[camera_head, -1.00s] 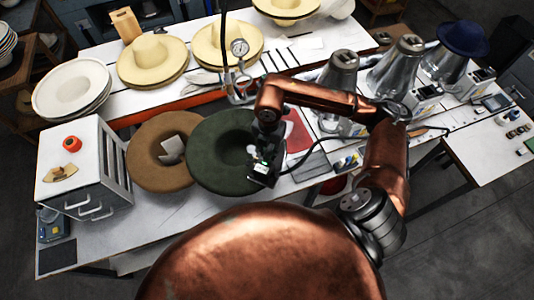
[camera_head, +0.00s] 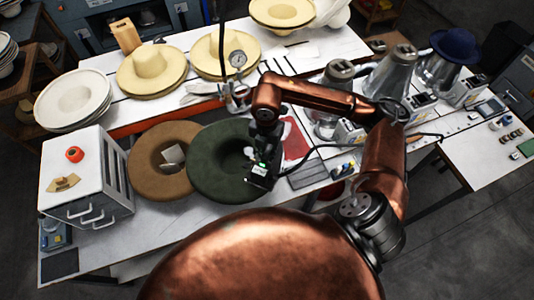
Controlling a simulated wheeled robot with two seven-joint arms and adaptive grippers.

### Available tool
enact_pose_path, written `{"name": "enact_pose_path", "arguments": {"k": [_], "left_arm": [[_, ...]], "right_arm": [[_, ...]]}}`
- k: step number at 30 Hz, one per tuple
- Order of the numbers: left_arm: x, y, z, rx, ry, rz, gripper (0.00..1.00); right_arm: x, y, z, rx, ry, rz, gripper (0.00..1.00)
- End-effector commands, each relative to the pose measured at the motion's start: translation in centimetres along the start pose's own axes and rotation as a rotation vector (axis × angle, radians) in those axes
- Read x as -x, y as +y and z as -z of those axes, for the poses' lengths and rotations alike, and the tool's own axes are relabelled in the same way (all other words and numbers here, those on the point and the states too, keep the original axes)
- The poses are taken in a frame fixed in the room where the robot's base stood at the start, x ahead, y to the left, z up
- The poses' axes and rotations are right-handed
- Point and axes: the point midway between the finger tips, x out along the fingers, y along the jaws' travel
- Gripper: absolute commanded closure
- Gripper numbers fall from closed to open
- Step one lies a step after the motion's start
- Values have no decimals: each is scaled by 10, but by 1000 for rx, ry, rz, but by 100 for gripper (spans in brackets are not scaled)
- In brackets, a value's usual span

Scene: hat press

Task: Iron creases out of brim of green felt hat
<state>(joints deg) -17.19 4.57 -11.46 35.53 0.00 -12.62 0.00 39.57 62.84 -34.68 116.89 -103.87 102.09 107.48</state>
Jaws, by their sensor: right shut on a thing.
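The green felt hat (camera_head: 215,165) lies on the near white table, its wide round brim flat around a dark hollow crown. My right gripper (camera_head: 261,172) is over the right part of the brim, reached by the copper arm from the right. It is shut on a small dark device with a pale panel and a green light, likely the iron (camera_head: 262,182); a dark cable runs from it. The fingers are mostly hidden, and I cannot tell whether the device touches the felt. My left gripper is not in view.
A brown hat (camera_head: 146,168) lies left of the green one, beside a white drawer cabinet (camera_head: 75,180). Cream hats (camera_head: 152,62) and a pressure gauge (camera_head: 238,58) stand behind. Metal cones (camera_head: 390,75) and a blue hat (camera_head: 458,45) are at right.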

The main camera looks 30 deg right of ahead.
Motion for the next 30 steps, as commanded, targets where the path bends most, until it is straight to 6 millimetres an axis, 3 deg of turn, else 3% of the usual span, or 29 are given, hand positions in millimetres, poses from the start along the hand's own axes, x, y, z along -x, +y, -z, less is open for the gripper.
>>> {"name": "enact_pose_path", "arguments": {"k": [12,30], "left_arm": [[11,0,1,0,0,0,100],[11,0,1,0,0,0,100]], "right_arm": [[22,2,0,2,-2,-5,100],[24,4,-3,2,-2,-4,100]]}}
